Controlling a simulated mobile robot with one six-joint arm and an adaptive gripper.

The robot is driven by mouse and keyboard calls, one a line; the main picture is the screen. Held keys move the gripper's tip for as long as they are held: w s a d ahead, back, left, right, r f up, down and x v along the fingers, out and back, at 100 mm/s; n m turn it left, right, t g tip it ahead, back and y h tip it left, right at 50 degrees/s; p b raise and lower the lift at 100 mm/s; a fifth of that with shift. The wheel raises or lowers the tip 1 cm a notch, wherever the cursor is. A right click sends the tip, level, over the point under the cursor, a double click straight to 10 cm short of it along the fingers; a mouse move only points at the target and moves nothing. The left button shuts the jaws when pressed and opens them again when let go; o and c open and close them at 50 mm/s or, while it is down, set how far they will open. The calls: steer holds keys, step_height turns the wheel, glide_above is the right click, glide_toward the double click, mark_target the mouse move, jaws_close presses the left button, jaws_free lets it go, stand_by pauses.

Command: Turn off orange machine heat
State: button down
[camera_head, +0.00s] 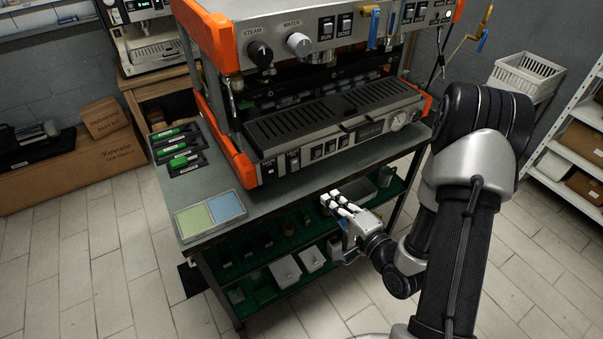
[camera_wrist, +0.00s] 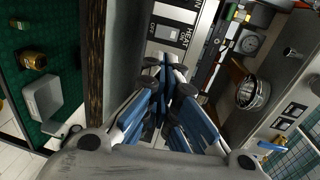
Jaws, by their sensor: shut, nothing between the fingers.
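The orange machine (camera_head: 350,105) stands on a grey table, with a row of switches along its lower front panel. The heat switch (camera_head: 294,163) is near the left end of that row, next to the main switch (camera_head: 268,168). In the wrist view the heat switch (camera_wrist: 165,29) shows just beyond my fingertips, beside HEAT, ON and OFF lettering; its rocker position is unclear. My gripper (camera_head: 330,202) is shut and empty, in front of and below the panel, right of the heat switch. It also shows in the wrist view (camera_wrist: 172,85), with blue and white fingers together, apart from the switch.
The table edge (camera_head: 290,198) runs close by my gripper, with a green-lined shelf of small containers (camera_head: 285,270) beneath. Steam (camera_head: 260,54) and water (camera_head: 299,44) knobs are on the upper panel. A pressure gauge (camera_head: 398,121) is at the panel's right.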

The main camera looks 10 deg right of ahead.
mark_target(295, 165)
steer(key=shift+d, duration=0.1)
steer(key=b+x, duration=0.1)
steer(key=x, duration=1.3)
steer(key=shift+b, duration=0.3)
steer(key=f+b, duration=0.1)
steer(key=b, duration=0.2)
steer(key=shift+w+t, duration=0.3)
steer(key=shift+t, duration=0.1)
steer(key=shift+r, duration=0.35)
